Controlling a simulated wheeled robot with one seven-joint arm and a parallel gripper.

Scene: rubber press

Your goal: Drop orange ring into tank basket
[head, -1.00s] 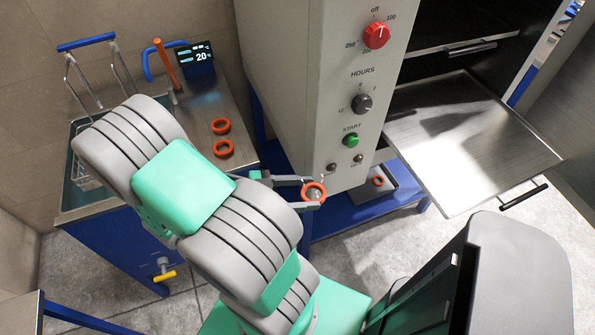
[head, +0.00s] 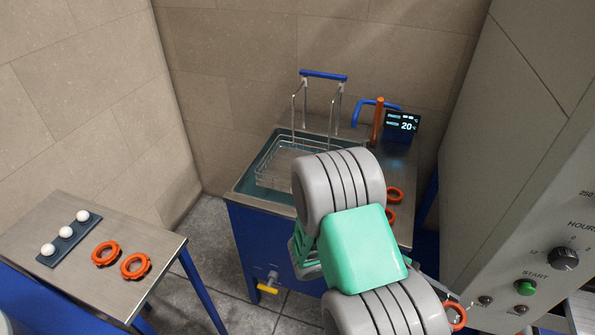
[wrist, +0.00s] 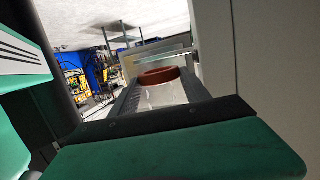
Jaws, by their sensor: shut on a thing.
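An orange ring (head: 458,317) is held at the tip of my gripper (head: 450,305), low at the right in the head view, beside the grey oven front. The ring also shows in the wrist view (wrist: 159,76), between the fingers, looking dark red-brown. My gripper is shut on it; my arm hides part of the gripper in the head view. The wire tank basket (head: 268,178) with a blue handle (head: 323,75) sits in the open tank (head: 243,186), left of my arm. My gripper is well to the right of and apart from the basket.
Two orange rings lie on the tank's steel top (head: 408,170), partly behind my arm. A blue bent handle, an orange stick and a display (head: 402,125) stand at its back. A left table (head: 60,215) bears two orange clamp-like rings and white balls in a dark holder.

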